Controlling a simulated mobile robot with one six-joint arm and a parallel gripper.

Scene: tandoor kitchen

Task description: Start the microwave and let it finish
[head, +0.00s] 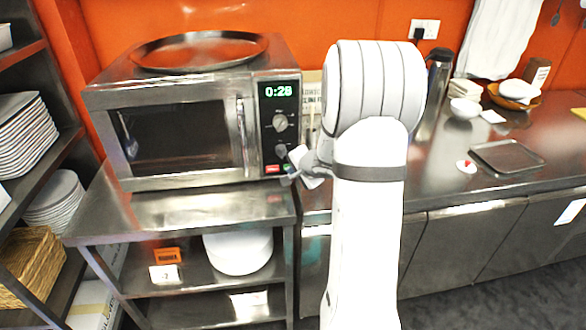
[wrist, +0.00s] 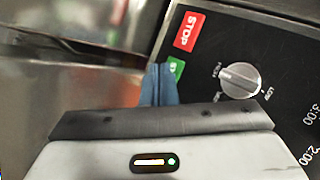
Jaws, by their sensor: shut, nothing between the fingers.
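The steel microwave (head: 165,90) stands on a steel stand with its door (head: 170,135) shut. Its green display (head: 278,89) appears to read 0:28. The black control panel holds knobs, and one shows in the wrist view (wrist: 240,80). The red STOP button (wrist: 188,31) and the green button (wrist: 176,68) sit side by side there, the green one partly hidden by my fingertips. My gripper (head: 288,173) is at the lower part of the panel. In the wrist view its shut, empty blue-grey fingers (wrist: 159,84) overlap the green button's edge; contact cannot be told.
A round tray (head: 200,50) lies on top of the microwave. The steel counter (head: 440,190) to the right bears a flat tray (head: 505,156), a flask and bowls. A plate rack stands at the left. The stand's front ledge (head: 180,207) is bare.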

